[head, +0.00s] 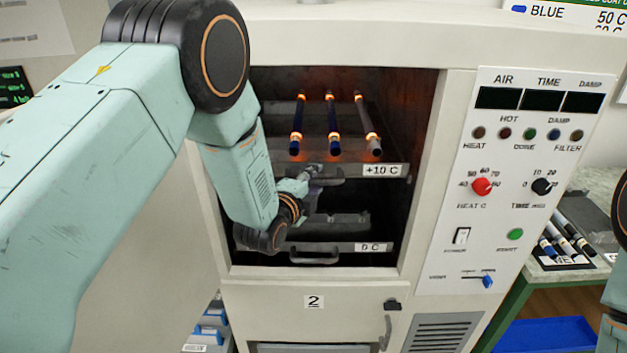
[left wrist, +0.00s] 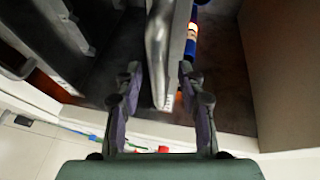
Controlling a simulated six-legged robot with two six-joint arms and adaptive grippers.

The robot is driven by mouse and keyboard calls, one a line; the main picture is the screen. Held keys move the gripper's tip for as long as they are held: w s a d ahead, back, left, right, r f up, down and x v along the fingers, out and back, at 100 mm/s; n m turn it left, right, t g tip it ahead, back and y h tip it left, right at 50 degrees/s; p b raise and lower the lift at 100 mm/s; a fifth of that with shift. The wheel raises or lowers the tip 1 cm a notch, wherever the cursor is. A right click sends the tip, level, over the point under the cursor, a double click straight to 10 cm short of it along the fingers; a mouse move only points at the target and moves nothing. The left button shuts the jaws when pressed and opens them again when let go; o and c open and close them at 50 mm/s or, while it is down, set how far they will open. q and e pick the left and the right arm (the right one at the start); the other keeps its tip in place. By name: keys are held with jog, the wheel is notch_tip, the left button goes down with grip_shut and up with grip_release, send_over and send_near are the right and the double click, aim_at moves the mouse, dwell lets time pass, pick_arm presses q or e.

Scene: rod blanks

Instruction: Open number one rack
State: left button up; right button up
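The upper rack (head: 384,170), labelled +10 C, sits inside the open oven with three rods on it. Two rods are dark blue (head: 297,127) and one is grey (head: 368,128), all with glowing bands. The lower rack (head: 345,246), labelled 0 C, has a bar handle (head: 315,256) in front. My left gripper (head: 312,183) is in the oven mouth, at the upper rack's front. In the left wrist view my open fingers (left wrist: 160,82) stand either side of that rack's metal handle (left wrist: 157,45), with narrow gaps visible. No rack bears a visible number one. My right gripper is out of view.
The oven's control panel (head: 525,185) stands right of the opening. A lower door (head: 345,310) is marked 2 and looks shut. More rods (head: 563,235) lie on a bench at the right, above a blue bin (head: 545,336). The oven's side walls bound my left arm closely.

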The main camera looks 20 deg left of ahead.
pick_arm(q)
jog(key=shift+s+d+r, duration=0.1)
jog(key=shift+d, duration=0.15)
jog(key=shift+w+a+f, duration=0.3)
jog(key=shift+w+f, duration=0.1)
jog(key=shift+w, duration=0.1)
jog(key=shift+c, duration=2.1)
jog(key=shift+s+d+r, duration=0.15)
jog(key=shift+s+r, duration=0.2)
jog(key=shift+s, duration=0.05)
grip_shut()
jog(key=shift+w+f, duration=0.15)
jog(key=shift+w, duration=0.15)
